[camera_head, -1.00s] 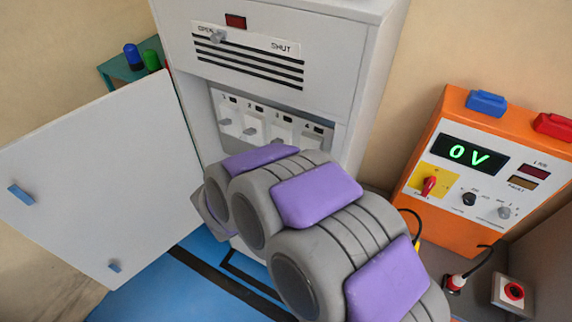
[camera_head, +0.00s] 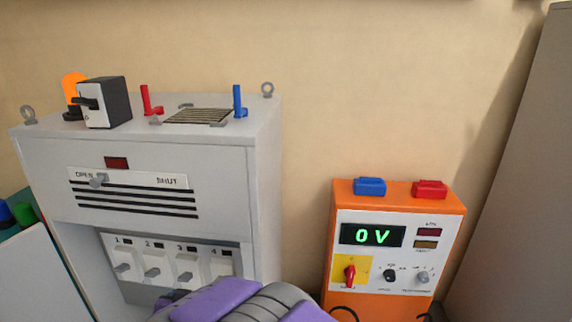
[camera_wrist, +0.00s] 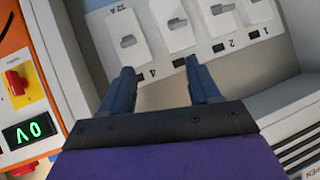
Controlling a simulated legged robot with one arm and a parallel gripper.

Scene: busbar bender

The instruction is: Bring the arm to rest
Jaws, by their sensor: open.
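My gripper (camera_wrist: 159,82) shows in the wrist view with its two dark blue fingers apart and nothing between them. The fingers point at the row of numbered switches (camera_wrist: 178,25) and stand near the label 4; I cannot tell whether they touch the panel. In the head view my grey and purple arm (camera_head: 235,302) reaches up from the bottom edge in front of the grey cabinet (camera_head: 215,155). The gripper itself is hidden there. The cabinet's numbered switches (camera_head: 153,271) show above and left of the arm.
An orange supply unit (camera_head: 452,207) reading 0 V stands right of the cabinet. The open white door (camera_head: 40,275) is at lower left. On the cabinet top are a black switch box (camera_head: 105,103), a red post (camera_head: 148,100) and a blue post (camera_head: 238,100). Bare wall lies above.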

